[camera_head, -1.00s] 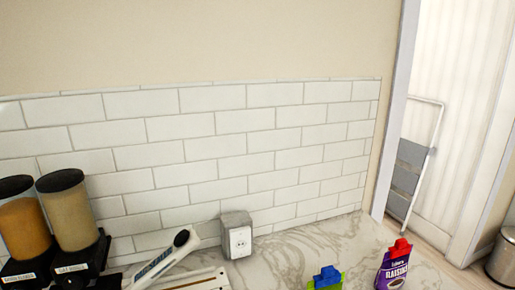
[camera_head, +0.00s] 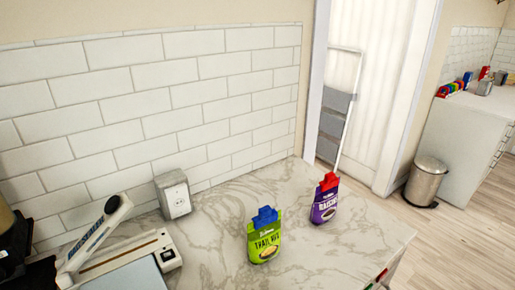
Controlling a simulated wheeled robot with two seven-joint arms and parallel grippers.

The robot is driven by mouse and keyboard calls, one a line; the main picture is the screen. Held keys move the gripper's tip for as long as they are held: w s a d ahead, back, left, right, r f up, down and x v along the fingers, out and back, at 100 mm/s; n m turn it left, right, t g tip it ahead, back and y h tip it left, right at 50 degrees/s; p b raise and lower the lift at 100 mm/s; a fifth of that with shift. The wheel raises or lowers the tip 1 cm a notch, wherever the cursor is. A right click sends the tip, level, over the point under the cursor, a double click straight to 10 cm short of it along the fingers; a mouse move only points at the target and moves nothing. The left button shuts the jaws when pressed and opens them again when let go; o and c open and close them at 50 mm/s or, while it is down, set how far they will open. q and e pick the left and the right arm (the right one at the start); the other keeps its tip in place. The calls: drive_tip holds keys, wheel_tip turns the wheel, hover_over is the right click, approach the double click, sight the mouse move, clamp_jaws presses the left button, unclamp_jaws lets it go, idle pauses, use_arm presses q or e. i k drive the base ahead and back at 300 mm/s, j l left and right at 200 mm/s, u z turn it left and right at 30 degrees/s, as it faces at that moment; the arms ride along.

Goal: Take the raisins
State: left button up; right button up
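The raisins (camera_head: 324,203) are a purple pouch with a red clip on top. The pouch stands upright on the marble counter (camera_head: 215,235), near its right end by the doorway. Nothing covers it, and its front label faces me. Neither of my grippers shows in the head view, so I cannot see whether they are open or shut.
A green trail mix pouch (camera_head: 264,243) with a blue clip stands left of the raisins. A white device with a raised arm (camera_head: 95,238) and a grey outlet box (camera_head: 173,194) are further left. A bin (camera_head: 426,182) and step ladder (camera_head: 335,112) stand beyond the counter.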

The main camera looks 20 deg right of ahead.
sight(323, 208)
drive_tip(key=k+l, duration=0.1)
drive_tip(key=l, duration=0.2)
drive_tip(key=k+l, duration=0.15)
drive_tip(key=l, duration=0.15)
drive_tip(key=k+l, duration=0.1)
drive_tip(key=l, duration=0.2)
drive_tip(key=k+l, duration=0.15)
drive_tip(key=l, duration=0.2)
